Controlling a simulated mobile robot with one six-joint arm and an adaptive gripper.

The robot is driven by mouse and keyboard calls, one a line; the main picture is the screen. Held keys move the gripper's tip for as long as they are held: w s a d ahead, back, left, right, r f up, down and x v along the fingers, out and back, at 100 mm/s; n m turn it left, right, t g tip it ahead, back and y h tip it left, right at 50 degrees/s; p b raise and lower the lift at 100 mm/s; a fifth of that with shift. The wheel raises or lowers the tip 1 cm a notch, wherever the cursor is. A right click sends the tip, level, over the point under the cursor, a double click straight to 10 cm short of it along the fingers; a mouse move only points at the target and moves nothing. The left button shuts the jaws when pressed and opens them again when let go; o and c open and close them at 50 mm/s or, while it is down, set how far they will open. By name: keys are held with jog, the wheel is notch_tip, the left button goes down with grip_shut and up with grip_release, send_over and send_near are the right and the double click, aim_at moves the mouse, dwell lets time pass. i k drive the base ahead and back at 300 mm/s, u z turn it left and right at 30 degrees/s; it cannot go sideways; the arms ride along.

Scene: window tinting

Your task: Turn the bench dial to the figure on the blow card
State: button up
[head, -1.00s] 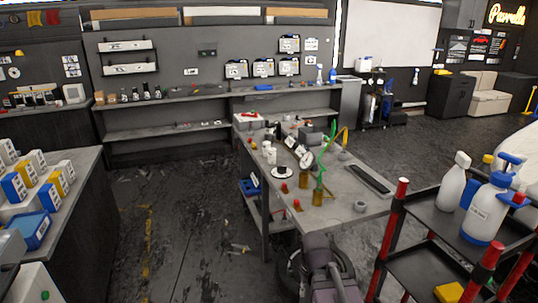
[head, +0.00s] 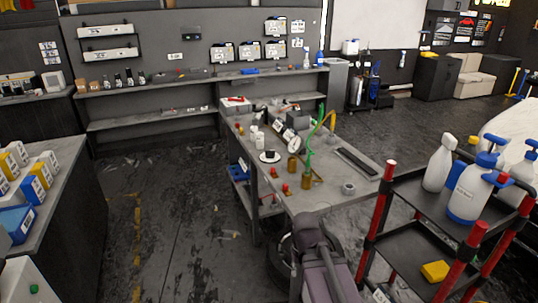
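A white disc with a black knob (head: 269,156) lies on the near left part of the grey workbench (head: 325,192); it looks like the bench dial, but its marks are too small to read. A small white card or label (head: 243,165) shows at the bench's left edge, and pale tilted panels (head: 288,135) stand behind the disc. I cannot tell which of these is the blow card, and no figure is legible. My arm shows at the bottom centre, in front of the bench's near edge. My gripper cannot be made out.
A black trolley with red posts (head: 375,215) holding spray bottles (head: 470,190) stands close on the right. A counter with boxes (head: 62,190) stands at the left. Dark floor with scattered scraps (head: 180,225) lies open between counter and bench. Bottles with green tubes (head: 308,170) stand on the bench.

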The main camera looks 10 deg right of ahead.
aim_at(269, 154)
jog(key=z, duration=0.15)
jog(key=k, duration=0.65)
jog(key=u, duration=0.3)
jog(key=i, duration=1.7)
jog(key=z, duration=0.2)
